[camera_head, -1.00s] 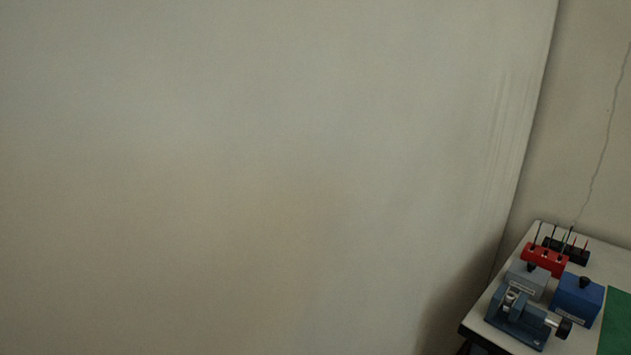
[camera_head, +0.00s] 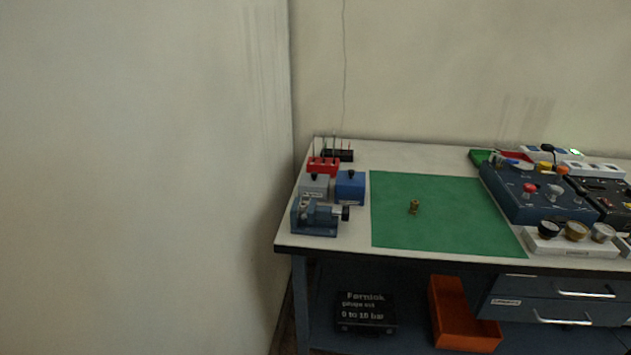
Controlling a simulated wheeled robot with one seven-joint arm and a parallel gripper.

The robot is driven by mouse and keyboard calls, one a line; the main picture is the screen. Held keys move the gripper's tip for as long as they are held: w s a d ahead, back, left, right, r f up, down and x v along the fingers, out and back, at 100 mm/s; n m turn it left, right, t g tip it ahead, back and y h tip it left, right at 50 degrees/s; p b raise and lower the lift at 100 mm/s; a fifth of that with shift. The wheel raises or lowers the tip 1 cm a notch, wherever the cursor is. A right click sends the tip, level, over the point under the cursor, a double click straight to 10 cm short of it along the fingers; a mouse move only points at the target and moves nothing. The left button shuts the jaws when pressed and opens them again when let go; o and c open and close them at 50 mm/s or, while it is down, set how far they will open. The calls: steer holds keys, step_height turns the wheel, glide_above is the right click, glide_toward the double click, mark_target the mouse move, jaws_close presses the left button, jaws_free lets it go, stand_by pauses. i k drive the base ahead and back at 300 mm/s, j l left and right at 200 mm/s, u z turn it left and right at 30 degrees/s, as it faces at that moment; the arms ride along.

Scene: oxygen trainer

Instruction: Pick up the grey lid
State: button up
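A grey box-like lid with a dark knob on top, the grey lid (camera_head: 314,187), sits at the left end of the workbench. It stands just left of a similar blue box (camera_head: 350,188) with a dark knob. A blue vise (camera_head: 315,218) stands in front of it and hides its lower part. A red block (camera_head: 323,165) is right behind it. My gripper is not in view.
The workbench (camera_head: 405,158) carries a green mat (camera_head: 450,205) with a small brass fitting (camera_head: 413,206) on it. A blue control panel (camera_head: 530,198) and a gauge stand (camera_head: 570,245) are at the right. An orange bin (camera_head: 460,325) and black case (camera_head: 365,312) sit below. A wall rises at the left.

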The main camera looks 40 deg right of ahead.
mark_target(314, 179)
steer(key=i+l+u, duration=0.25)
steer(key=i+l, duration=0.25)
steer(key=i+l+u, duration=0.25)
steer(key=i+l, duration=0.25)
steer(key=l, duration=0.15)
